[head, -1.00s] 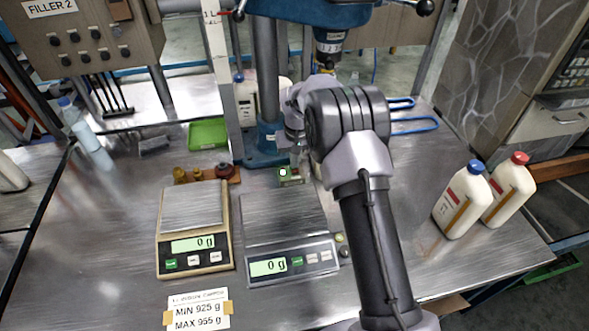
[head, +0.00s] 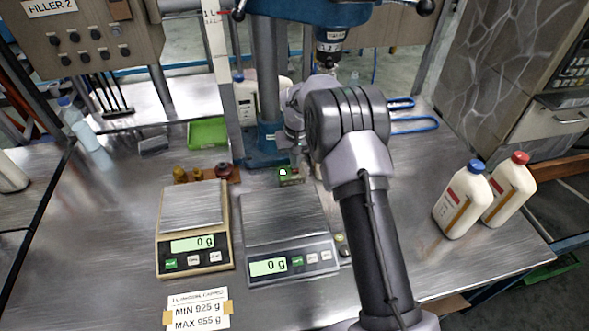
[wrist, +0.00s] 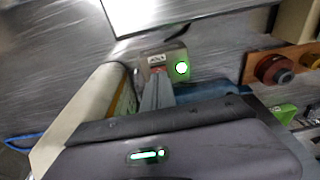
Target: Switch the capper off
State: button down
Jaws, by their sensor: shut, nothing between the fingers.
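The capper (head: 268,100) is a blue stand with a thick column and a blue head above, partly hidden by my arm. Its small switch box (head: 291,176) sits at the front of its base. In the wrist view the box (wrist: 176,54) shows a lit green button (wrist: 182,68) on the right and a red button (wrist: 158,69) on the left. My gripper (wrist: 156,80) is shut and empty, its tips right at the red button. I cannot tell whether they touch it. My gripper also shows in the head view (head: 297,160), just above the box.
A bottle (wrist: 88,112) stands close beside my gripper, left in the wrist view. Two scales, one tan (head: 195,235) and one grey (head: 290,240), lie in front. Knobs on a block (head: 203,174) sit left of the box. Two capped bottles (head: 463,200) stand right.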

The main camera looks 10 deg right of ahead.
aim_at(295, 171)
jog(key=shift+f+b, duration=0.55)
jog(key=shift+f, duration=0.35)
dwell(0.3)
notch_tip(295, 171, up, 7)
jog(key=p, duration=0.5)
